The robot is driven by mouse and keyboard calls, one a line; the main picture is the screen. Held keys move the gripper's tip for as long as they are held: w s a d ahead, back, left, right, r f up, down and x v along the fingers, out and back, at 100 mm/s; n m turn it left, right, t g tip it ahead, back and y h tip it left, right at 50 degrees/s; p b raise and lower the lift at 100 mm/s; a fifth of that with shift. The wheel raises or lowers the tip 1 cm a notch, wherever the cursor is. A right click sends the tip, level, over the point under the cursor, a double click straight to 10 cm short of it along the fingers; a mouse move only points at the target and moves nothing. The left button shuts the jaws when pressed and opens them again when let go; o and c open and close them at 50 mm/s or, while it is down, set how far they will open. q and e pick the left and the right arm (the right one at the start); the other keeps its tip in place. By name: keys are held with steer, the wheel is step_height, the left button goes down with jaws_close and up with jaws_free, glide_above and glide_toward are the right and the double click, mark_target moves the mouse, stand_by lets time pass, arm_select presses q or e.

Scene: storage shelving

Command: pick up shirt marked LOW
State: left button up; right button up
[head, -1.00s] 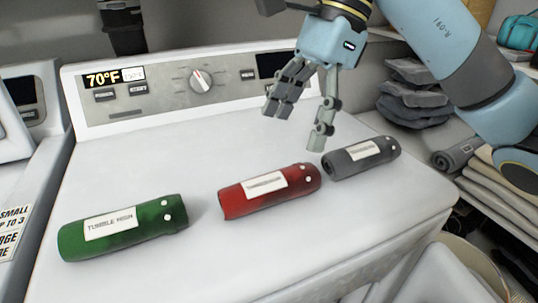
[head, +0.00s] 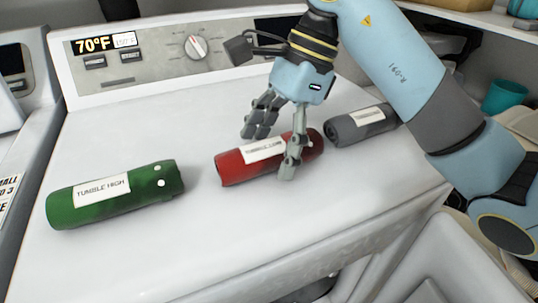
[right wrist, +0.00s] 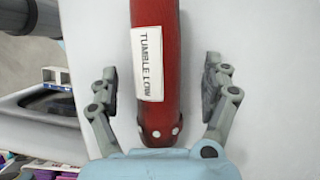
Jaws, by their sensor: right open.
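The red rolled shirt (head: 235,167) lies in the middle of the white machine top, with a white label reading TUMBLE LOW. In the right wrist view the red roll (right wrist: 158,100) runs lengthwise between the fingers. My right gripper (head: 270,155) is open over the red roll, one finger on each side; in the right wrist view (right wrist: 160,85) gaps show on both sides. A green roll (head: 140,200) labelled TUMBLE HIGH lies to the left. A grey roll (head: 362,124) lies to the right, its label too small to read. My left gripper is out of view.
The white machine top (head: 200,255) is clear in front of the rolls. A control panel (head: 150,62) with a dial stands behind them. A teal cup (head: 504,97) is at the right, beyond my arm.

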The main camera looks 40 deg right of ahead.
steer(key=c, duration=1.4)
steer(key=shift+o, duration=0.2)
steer(key=shift+r, duration=0.15)
